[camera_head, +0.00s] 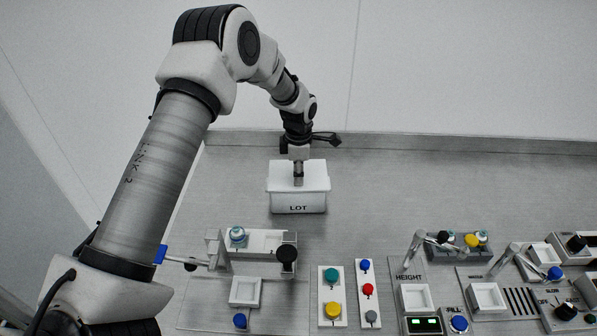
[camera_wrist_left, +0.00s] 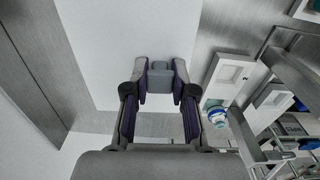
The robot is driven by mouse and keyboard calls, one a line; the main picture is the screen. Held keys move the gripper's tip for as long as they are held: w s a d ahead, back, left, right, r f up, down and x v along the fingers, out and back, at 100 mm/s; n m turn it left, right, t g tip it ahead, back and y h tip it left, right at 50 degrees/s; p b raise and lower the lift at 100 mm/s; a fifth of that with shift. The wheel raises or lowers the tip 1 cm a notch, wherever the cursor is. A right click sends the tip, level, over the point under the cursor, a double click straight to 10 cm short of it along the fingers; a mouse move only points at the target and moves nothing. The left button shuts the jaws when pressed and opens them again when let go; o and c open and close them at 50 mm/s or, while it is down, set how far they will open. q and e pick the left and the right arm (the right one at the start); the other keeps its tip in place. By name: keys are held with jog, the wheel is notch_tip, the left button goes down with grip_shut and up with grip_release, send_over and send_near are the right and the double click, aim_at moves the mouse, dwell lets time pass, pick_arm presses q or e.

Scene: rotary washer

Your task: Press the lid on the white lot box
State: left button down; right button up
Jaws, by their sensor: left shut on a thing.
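The white lot box (camera_head: 298,205) stands at the back of the bench, its LOT label facing me. A white lid (camera_head: 317,175) covers its top, and its rim lies along the top of the box walls. Whether it is pressed fully down, I cannot tell. My left gripper (camera_head: 298,178) reaches down from above to the middle of the lid. In the left wrist view, its fingers are shut on a small grey knob (camera_wrist_left: 160,78) on the white lid (camera_wrist_left: 110,35). My right gripper is not in view.
In front of the box stand a fixture with a black knob (camera_head: 287,254), a small white tray (camera_head: 245,291) and a panel of coloured buttons (camera_head: 331,290). More stations fill the right front. The bench right of the box is clear; a low wall ledge (camera_head: 430,143) runs behind.

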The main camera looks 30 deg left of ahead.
pick_arm(q)
jog(key=c, duration=0.9)
grip_release()
jog(key=shift+r, duration=0.1)
notch_tip(320, 180, up, 12)
jog(key=shift+f, duration=0.1)
